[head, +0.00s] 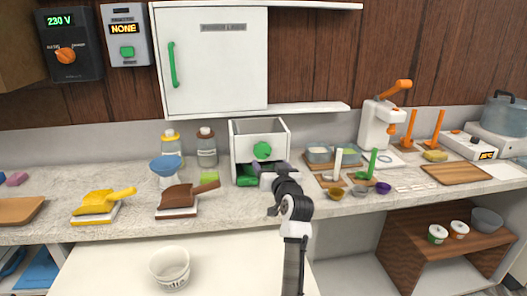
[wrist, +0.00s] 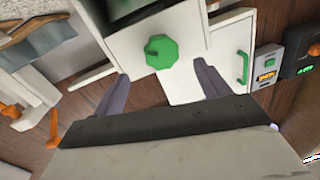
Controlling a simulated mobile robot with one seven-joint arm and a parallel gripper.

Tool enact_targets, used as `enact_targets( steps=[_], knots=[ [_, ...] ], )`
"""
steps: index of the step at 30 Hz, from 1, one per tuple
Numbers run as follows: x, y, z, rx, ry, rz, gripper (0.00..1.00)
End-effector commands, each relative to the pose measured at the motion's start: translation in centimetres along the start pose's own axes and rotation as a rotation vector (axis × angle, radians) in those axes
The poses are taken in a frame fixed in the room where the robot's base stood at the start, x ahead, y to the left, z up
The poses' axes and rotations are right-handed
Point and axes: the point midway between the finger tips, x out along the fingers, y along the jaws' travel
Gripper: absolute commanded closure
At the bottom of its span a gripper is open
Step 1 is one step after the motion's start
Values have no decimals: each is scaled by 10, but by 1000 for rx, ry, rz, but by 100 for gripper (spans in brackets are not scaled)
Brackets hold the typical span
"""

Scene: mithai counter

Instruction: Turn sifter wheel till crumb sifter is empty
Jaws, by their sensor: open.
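The crumb sifter (head: 241,143) is a white open-topped box on the counter, with a green wheel (head: 262,150) on its front. What lies inside its top is too small to tell. A green piece shows in its lower opening, partly behind my gripper (head: 272,172). My gripper is open and empty, just in front of and a little below the wheel. In the wrist view the green wheel (wrist: 161,51) appears ahead, between and beyond the two spread fingers of my gripper (wrist: 161,71). I see no contact with the wheel.
A brown scoop (head: 185,196) and yellow scoop (head: 98,202) lie left of the sifter. Metal trays (head: 320,155) and small upright tools stand close on its right. A white cabinet (head: 215,65) hangs above. A white cup (head: 169,267) stands on the lower front surface.

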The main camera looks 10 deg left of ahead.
Motion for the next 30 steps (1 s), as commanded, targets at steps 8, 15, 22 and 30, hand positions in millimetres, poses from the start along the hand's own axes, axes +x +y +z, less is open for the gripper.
enact_targets(
  steps=[8,15,22,30],
  knots=[
    [53,-2,-3,0,-1,-2,25],
    [79,-1,-2,0,0,-1,25],
    [86,-1,0,-1,1,0,25],
    [86,-1,0,-1,1,0,34]
  ],
)
